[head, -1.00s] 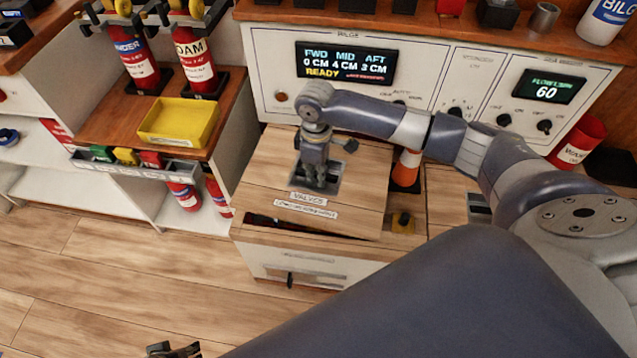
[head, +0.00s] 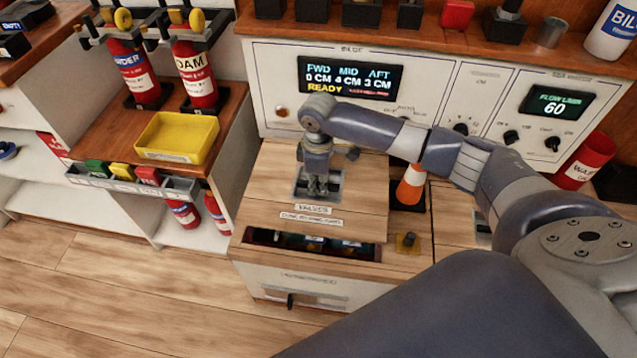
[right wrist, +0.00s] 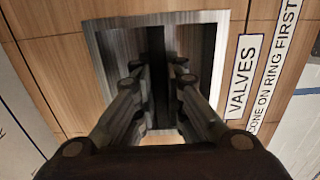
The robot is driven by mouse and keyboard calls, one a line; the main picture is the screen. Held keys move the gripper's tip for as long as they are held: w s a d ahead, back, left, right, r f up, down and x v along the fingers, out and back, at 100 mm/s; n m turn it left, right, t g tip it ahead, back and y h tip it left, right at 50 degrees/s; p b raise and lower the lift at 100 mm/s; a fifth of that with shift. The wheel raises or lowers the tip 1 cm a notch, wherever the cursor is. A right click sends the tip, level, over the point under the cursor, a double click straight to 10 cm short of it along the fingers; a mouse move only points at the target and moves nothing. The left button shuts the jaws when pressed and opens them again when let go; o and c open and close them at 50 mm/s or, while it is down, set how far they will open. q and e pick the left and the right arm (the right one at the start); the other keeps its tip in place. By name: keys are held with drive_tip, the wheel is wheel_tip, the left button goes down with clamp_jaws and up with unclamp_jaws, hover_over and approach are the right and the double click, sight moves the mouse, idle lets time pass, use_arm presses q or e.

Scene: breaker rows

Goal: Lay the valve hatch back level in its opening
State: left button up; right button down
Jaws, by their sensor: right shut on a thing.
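The valve hatch (head: 355,205) is a wooden panel with a metal recessed pull and a label reading VALVES. Its label also shows beside the recess in the right wrist view (right wrist: 246,77). My right gripper (head: 317,186) points down into the recess and is shut on the hatch's pull; its fingers (right wrist: 158,85) show inside the recess in the right wrist view. The hatch lies back from the front of its opening (head: 312,244), where a dark slot with bottle-like or valve parts shows. Whether the hatch's rear edge touches the cabinet top is unclear. My left gripper is out of view.
An orange-and-white cone (head: 411,186) stands right of the hatch. A yellow fitting (head: 406,243) sits at the front right. The bilge panel (head: 270,90) rises behind.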

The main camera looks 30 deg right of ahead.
sight(318, 192)
use_arm(q)
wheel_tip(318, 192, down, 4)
drive_tip(key=p, duration=0.1)
use_arm(e)
drive_tip(key=shift+r, duration=0.2)
drive_tip(key=shift+f, duration=0.55)
wheel_tip(318, 192, down, 3)
drive_tip(key=shift+r+b, duration=0.2)
drive_tip(key=shift+b, duration=0.45)
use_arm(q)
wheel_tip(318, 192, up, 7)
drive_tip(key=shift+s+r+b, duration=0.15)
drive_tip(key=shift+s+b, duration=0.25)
use_arm(e)
drive_tip(key=shift+w+f, duration=0.1)
drive_tip(key=shift+f, duration=1)
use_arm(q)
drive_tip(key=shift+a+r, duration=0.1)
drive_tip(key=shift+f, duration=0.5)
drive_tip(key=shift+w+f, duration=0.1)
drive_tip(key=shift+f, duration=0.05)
